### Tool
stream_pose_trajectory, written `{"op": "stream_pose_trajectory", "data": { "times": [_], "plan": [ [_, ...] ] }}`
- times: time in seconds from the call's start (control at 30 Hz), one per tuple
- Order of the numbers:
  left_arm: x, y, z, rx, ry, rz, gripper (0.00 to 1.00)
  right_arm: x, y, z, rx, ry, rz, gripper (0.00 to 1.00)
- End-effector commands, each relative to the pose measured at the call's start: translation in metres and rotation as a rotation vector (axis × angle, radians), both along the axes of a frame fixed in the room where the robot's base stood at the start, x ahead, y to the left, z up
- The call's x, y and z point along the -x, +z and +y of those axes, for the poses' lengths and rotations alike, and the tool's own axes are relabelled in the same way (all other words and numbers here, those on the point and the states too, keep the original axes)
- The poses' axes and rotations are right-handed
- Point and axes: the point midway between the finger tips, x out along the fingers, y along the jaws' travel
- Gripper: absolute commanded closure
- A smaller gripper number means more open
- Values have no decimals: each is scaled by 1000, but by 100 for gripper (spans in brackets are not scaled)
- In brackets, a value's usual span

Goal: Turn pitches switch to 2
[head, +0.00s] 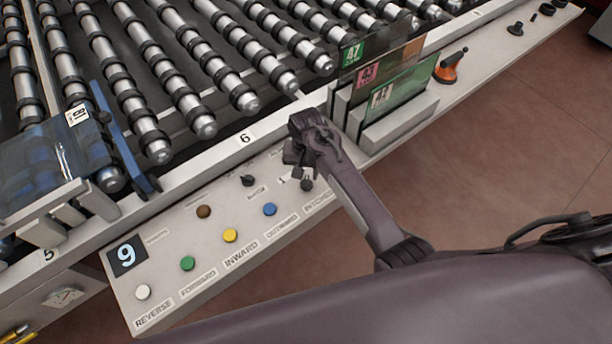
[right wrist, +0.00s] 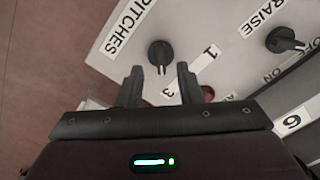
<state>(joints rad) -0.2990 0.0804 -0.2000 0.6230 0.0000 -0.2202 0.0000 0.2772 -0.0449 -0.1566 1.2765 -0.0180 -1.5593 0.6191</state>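The pitches switch is a black knob (right wrist: 160,53) on the pale control panel (right wrist: 205,30), beside the label PITCHES. Its white pointer mark faces the bottom of the right wrist view, roughly toward the 3 on the number strip (right wrist: 203,60). The 1 shows too; the middle of the strip is hidden behind a fingertip. In the head view the switch (head: 307,184) shows just below my right gripper (head: 297,164). My right gripper is open and empty (right wrist: 160,82), its two fingers apart just short of the knob. My left gripper is not in view.
A second black switch, labelled RAISE (right wrist: 285,40), sits nearby. The panel has several buttons, including blue (head: 270,209), yellow (head: 230,235) and green (head: 188,263), and a display reading 9 (head: 127,256). A holder (head: 400,125) with upright plates stands right of the gripper.

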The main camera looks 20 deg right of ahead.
Motion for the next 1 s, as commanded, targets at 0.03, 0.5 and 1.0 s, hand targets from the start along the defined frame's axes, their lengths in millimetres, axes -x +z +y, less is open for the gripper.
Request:
{"op": "stream_pose_trajectory", "data": {
  "times": [0.03,0.5,1.0],
  "plan": [
    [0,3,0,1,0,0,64,0,-7,0,1,0,3,67],
    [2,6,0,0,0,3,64,0,-44,0,0,1,-2,67],
    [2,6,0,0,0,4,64,0,-43,0,0,1,-2,100]
  ]
}}
